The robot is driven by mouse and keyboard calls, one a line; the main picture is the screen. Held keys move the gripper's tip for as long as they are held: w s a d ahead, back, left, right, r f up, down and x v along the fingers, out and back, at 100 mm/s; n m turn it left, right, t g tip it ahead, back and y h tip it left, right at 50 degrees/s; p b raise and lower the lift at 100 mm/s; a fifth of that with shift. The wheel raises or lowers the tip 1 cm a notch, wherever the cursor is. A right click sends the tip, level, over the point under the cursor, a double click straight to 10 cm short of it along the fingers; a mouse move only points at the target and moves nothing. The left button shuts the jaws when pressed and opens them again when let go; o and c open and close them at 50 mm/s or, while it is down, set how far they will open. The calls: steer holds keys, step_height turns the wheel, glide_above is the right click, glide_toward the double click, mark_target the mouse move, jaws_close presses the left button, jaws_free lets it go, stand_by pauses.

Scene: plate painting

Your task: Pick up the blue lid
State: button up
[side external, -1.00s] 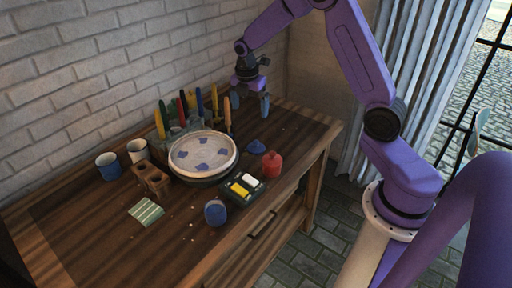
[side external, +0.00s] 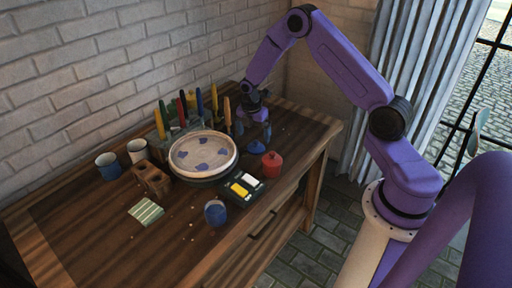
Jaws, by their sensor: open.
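The blue lid (side external: 256,147) lies on the wooden table, just behind and left of the red jar. It is small, with a raised knob. My gripper (side external: 254,130) is open, fingers pointing down, right above the lid. One finger shows on each side of the area over the lid. I cannot tell whether the fingertips touch it. A blue pot (side external: 215,213) without a lid stands at the table's front.
A red lidded jar (side external: 271,164) and a paint tray (side external: 246,187) stand close in front of the lid. A painted plate (side external: 203,151) is to the left, with upright tools (side external: 199,101) behind it. The table's right end (side external: 315,130) is clear.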

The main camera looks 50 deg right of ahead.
mark_target(256, 141)
steer(key=f, duration=0.2)
steer(key=d+f, duration=0.1)
steer(key=shift+s+f, duration=0.15)
steer(key=shift+f, duration=0.95)
steer(key=c, duration=1.1)
